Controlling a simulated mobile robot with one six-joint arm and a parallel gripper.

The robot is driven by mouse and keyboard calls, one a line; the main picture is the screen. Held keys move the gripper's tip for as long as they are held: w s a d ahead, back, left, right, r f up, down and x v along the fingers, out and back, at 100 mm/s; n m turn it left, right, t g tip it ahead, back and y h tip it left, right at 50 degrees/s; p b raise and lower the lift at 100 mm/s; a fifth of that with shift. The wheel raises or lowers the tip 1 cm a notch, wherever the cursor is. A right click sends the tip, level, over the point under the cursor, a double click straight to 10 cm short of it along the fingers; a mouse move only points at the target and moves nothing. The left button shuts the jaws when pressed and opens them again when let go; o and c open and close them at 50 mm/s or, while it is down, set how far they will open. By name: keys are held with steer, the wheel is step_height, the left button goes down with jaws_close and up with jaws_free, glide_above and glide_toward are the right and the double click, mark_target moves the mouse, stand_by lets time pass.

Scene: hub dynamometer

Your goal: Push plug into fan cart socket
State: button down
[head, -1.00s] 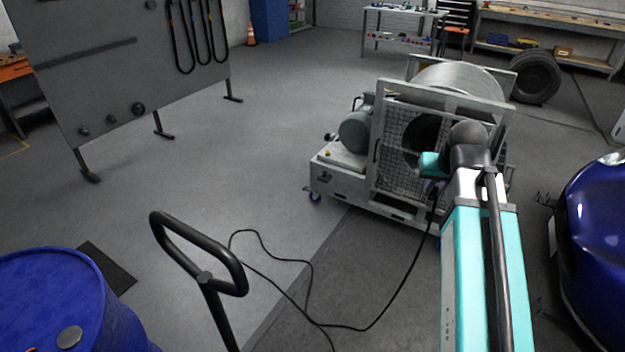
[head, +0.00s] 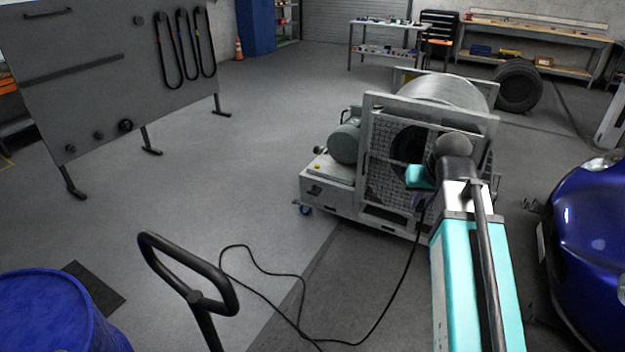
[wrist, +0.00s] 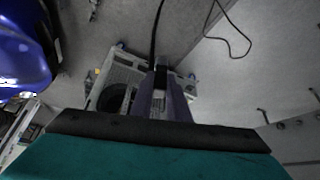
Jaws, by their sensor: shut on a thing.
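The fan cart (head: 330,192), a grey wheeled frame with a mesh guard and a large round fan housing, stands beyond my arm. It also shows in the wrist view (wrist: 122,72). Its socket cannot be made out. My gripper (wrist: 163,82) is shut on the dark plug (wrist: 160,72), from which a black cable (wrist: 155,35) runs off. In the head view the plug is too small to tell and my arm covers part of the cart; the cable hangs to the floor (head: 385,318). I cannot tell whether the plug touches the cart.
A blue car (head: 590,235) stands close on the right. A black handle (head: 190,262) and a blue barrel (head: 50,315) are at the front left. A grey panel with belts (head: 105,75) stands at the left. The floor left of the cart is open.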

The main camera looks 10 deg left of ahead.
steer(key=r+p, duration=0.1)
steer(key=a+r+p, duration=0.1)
steer(key=r, duration=0.1)
steer(key=r+p, duration=0.1)
steer(key=p, duration=0.1)
steer(key=shift+s+a+r, duration=0.1)
steer(key=shift+a+r, duration=0.15)
steer(key=shift+a, duration=0.1)
steer(key=shift+a, duration=0.25)
stand_by(0.3)
